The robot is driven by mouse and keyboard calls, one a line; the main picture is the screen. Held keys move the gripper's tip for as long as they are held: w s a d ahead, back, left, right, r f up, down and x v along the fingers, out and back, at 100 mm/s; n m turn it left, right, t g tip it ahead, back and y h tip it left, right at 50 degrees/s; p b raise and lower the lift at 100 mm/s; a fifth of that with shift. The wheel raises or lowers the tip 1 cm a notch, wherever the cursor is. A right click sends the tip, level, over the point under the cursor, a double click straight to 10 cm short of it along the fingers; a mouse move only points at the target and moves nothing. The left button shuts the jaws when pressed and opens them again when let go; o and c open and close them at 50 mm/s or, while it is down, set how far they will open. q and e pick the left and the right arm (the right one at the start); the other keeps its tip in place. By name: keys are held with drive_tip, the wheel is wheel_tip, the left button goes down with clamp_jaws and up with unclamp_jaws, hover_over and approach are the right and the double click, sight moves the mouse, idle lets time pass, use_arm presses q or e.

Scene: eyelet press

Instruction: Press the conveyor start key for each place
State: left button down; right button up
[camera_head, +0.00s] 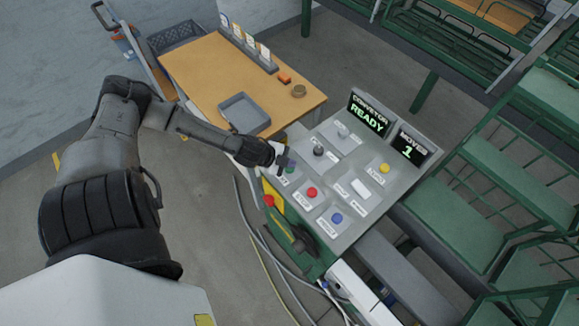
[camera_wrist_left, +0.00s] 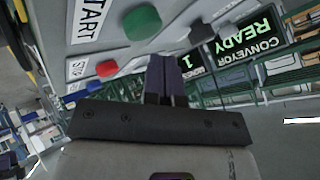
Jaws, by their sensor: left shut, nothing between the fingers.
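The sloped grey control panel (camera_head: 340,215) carries several keys and two displays. One display (camera_head: 368,114) reads CONVEYOR READY; the smaller one (camera_head: 410,147) shows a 1. The green key (camera_head: 291,167) is at the panel's left edge and shows in the left wrist view (camera_wrist_left: 141,22) beside a START label (camera_wrist_left: 90,17). My left gripper (camera_head: 283,159) is shut and empty, its fingertips close by the green key. In the wrist view the fingers (camera_wrist_left: 165,80) look apart from the key, though contact is hard to judge. My right gripper is out of view.
Red (camera_head: 311,192), blue (camera_head: 336,218) and yellow (camera_head: 384,168) keys sit elsewhere on the panel. A red emergency knob (camera_head: 269,201) is on the yellow side plate. A wooden table (camera_head: 205,70) with a grey tray (camera_head: 245,113) stands behind; green conveyor frames are at right.

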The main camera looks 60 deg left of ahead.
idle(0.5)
use_arm(q)
drive_tip(key=shift+f, duration=0.15)
drive_tip(key=shift+f, duration=0.3)
idle(0.4)
